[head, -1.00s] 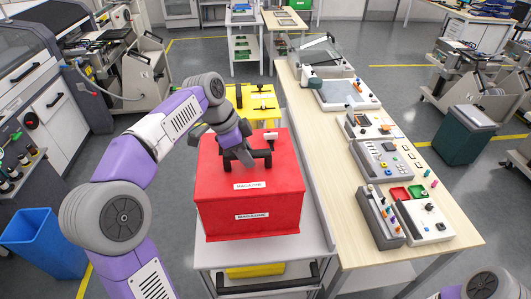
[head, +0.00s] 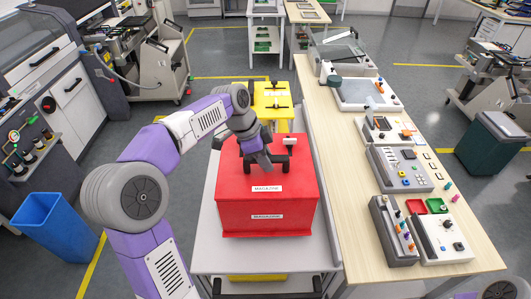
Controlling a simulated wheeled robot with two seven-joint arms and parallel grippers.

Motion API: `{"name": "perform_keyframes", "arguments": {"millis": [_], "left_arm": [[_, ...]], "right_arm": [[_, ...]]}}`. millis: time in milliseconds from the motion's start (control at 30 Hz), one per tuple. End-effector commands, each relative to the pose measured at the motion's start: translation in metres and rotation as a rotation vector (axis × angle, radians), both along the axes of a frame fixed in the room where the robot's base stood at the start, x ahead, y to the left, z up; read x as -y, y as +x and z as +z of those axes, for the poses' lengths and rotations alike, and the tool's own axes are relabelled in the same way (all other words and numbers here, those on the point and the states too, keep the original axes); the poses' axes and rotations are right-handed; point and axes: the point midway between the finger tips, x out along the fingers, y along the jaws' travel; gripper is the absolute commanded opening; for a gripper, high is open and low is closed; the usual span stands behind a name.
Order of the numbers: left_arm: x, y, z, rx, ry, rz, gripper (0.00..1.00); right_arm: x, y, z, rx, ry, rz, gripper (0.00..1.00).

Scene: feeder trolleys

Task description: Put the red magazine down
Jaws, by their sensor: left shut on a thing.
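The red magazine (head: 235,215) is a red box with white "MAGAZINE" labels and a dark handle on its lid. It is upright over the grey top of a trolley (head: 203,250), in the middle of the head view. I cannot tell whether its underside touches the trolley top. My left gripper (head: 264,163) is shut on the handle from above; the fingertips are partly hidden. My right gripper is out of view.
A yellow magazine (head: 272,100) stands just behind the red one. A long wooden bench (head: 345,200) with several devices runs close along the right side. A blue bin (head: 50,228) stands on the floor at the left. Bare trolley top shows in front of the red magazine.

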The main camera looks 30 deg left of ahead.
Motion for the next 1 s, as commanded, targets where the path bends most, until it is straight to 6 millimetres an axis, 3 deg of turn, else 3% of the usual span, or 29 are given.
{"name": "perform_keyframes", "arguments": {"millis": [133,400,633,667,700,800,1000], "left_arm": [[0.001,0.002,-0.002,0.013,0.001,0.0,0.0],[0.001,0.002,-0.03,0.013,0.001,0.0,0.0],[0.001,0.002,-0.032,0.013,0.001,0.0,0.0],[0.0,0.0,-0.037,0.0,0.0,-0.001,0.35],[0.0,0.0,-0.037,0.0,0.0,-0.001,0.41],[0.0,0.0,-0.037,0.0,0.0,-0.001,0.57],[0.0,0.0,-0.037,0.0,0.0,0.0,0.58]], "right_arm": [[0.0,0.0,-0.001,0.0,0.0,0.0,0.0],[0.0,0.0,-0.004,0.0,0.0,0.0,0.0],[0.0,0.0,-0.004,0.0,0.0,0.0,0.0],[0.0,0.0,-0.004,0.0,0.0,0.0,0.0],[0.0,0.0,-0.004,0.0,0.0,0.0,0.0],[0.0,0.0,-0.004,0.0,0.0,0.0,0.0],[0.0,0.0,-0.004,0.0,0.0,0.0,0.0]]}}
